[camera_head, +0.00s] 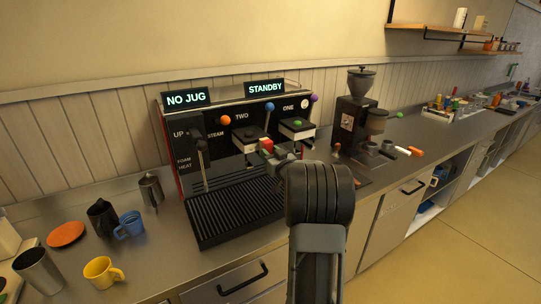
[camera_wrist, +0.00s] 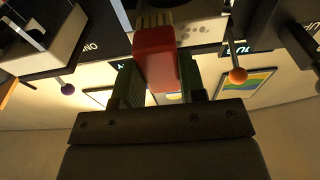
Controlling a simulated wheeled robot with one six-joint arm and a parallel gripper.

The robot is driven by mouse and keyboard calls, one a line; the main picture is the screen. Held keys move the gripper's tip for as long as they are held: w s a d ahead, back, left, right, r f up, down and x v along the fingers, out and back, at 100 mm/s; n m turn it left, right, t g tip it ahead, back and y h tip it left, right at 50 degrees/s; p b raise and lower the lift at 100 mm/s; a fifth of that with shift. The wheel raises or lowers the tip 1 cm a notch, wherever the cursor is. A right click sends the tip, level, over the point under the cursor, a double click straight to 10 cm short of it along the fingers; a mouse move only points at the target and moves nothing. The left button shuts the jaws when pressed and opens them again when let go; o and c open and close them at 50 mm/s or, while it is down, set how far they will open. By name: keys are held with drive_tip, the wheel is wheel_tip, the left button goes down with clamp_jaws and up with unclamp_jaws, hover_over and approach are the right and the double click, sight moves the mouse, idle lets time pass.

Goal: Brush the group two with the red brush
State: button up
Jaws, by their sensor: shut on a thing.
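The red brush (camera_head: 266,146) is in my gripper (camera_head: 276,157), at the front of the espresso machine, just right of and below the group under the TWO label (camera_head: 246,138). In the wrist view my fingers (camera_wrist: 160,87) are shut on the red brush block (camera_wrist: 155,56), and its pale bristles (camera_wrist: 154,19) point up, away from the gripper. The bristles are close to the machine's underside; I cannot tell whether they touch it. The group under ONE (camera_head: 296,129) is to the right. My arm hides part of the machine's lower right front.
The drip tray (camera_head: 235,211) lies below the groups. A steam wand (camera_head: 203,169) hangs at left. Mugs and a dark jug (camera_head: 102,219) stand on the left counter. A grinder (camera_head: 357,115) stands to the right. Knobs stick out, including an orange one (camera_wrist: 238,76).

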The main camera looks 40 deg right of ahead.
drive_tip(key=shift+w+a+b, duration=0.25)
drive_tip(key=shift+a+b, duration=0.6)
drive_tip(key=shift+a, duration=0.4)
drive_tip(key=shift+w+a+b, duration=0.1)
drive_tip(key=shift+a+b, duration=0.2)
drive_tip(key=shift+a, duration=0.4)
drive_tip(key=shift+a, duration=0.1)
drive_tip(key=s+b, duration=0.1)
drive_tip(key=s, duration=0.7)
drive_tip(key=shift+a, duration=0.45)
drive_tip(key=s+a, duration=0.1)
drive_tip(key=s, duration=0.6)
idle(0.3)
